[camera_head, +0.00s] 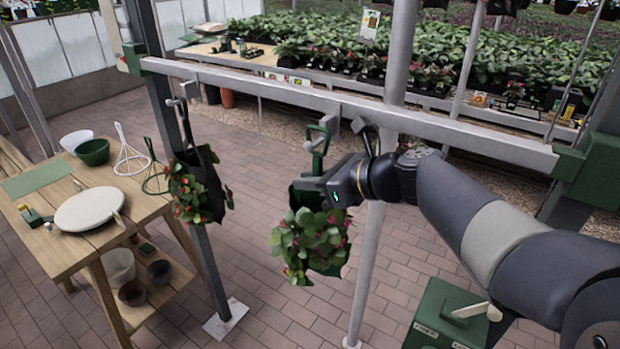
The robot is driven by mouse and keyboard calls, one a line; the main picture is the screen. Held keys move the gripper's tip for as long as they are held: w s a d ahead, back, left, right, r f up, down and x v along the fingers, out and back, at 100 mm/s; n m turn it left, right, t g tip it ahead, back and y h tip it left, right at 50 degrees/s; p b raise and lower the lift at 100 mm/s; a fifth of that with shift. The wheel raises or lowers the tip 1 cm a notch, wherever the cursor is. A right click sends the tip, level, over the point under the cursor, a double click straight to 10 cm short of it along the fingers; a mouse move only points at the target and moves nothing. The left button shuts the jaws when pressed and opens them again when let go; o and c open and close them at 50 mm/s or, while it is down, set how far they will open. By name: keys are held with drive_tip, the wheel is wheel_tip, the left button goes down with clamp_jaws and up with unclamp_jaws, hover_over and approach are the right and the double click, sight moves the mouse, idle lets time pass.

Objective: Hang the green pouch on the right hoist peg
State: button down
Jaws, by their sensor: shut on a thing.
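The green pouch (306,195), filled with a leafy plant with red flowers (308,240), hangs upright below the rail in the middle of the view. My gripper (324,182) comes in from the right and is shut on the pouch's upper part; its fingertips are mostly hidden. The pouch's green strap loop (318,136) rises above it, beside the right hoist peg (309,147) with its pale round tip. The loop and the peg overlap in the picture; I cannot tell whether the loop is around the peg. The left peg (170,102) carries a dark pouch (208,180) with a flowering plant.
The grey rail (245,85) spans the view, with a post (372,260) behind the pouch. A wooden table (60,262) with bowls and a round board stands left. A green box (440,318) sits low right, below my arm. Brick floor lies open between.

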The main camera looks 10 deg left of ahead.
drive_tip(key=shift+f, duration=0.1)
idle(0.4)
drive_tip(key=shift+w+f+b, duration=0.1)
drive_tip(key=shift+f+b, duration=0.4)
drive_tip(key=c, duration=1.4)
unclamp_jaws()
drive_tip(key=shift+o, duration=0.4)
drive_tip(key=shift+d+f, duration=0.1)
drive_tip(key=shift+f, duration=0.15)
drive_tip(key=b+v, duration=0.1)
drive_tip(key=v, duration=1)
